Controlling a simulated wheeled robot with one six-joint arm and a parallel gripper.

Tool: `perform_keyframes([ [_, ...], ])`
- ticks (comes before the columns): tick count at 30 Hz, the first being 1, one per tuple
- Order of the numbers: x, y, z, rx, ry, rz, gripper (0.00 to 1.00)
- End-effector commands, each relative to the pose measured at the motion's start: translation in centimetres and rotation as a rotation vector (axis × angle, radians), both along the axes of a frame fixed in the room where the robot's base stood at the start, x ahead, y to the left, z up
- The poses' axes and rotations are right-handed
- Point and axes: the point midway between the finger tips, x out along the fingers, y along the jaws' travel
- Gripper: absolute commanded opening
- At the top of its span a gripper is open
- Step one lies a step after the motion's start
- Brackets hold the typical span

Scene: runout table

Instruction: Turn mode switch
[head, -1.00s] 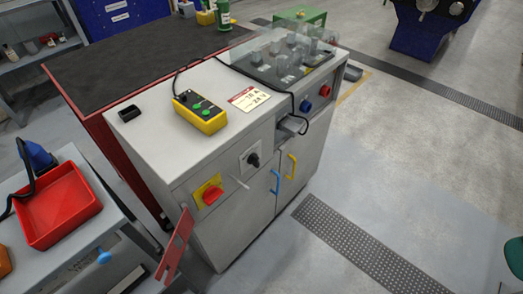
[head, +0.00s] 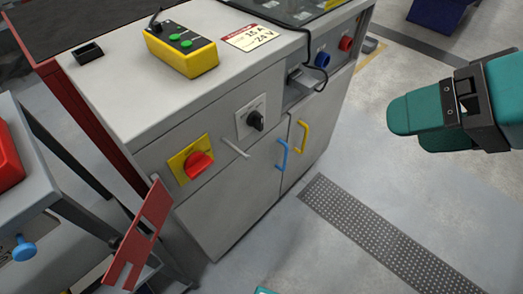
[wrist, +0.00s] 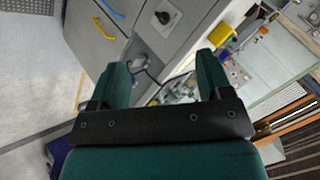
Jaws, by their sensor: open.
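The mode switch (head: 255,121) is a black knob on a small white plate on the front of the grey cabinet (head: 240,190). It also shows near the top of the wrist view (wrist: 163,17), beyond the fingers. My teal gripper (head: 428,125) is at the right of the head view, pointing left, well apart from the cabinet. In the wrist view my gripper (wrist: 162,63) has its two fingers spread with nothing between them. The knob's exact setting is too small to read.
A red knob on a yellow plate (head: 177,163) sits left of the switch. Blue (head: 281,154) and yellow (head: 299,138) door handles are below right. A yellow control box (head: 180,50) stands on top. A red slotted plate (head: 140,235) juts out at lower left.

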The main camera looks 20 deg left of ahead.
Motion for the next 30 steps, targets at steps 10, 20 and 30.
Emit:
perform_keyframes([
  [10, 2.3, 4.7, -12.7, 0.406, 0.095, -0.191, 0.72],
  [20, 4.7, 6.4, -19.8, 0.778, 0.251, -0.367, 0.72],
  [30, 5.8, 6.6, -20.9, 0.921, 0.329, -0.433, 0.72],
])
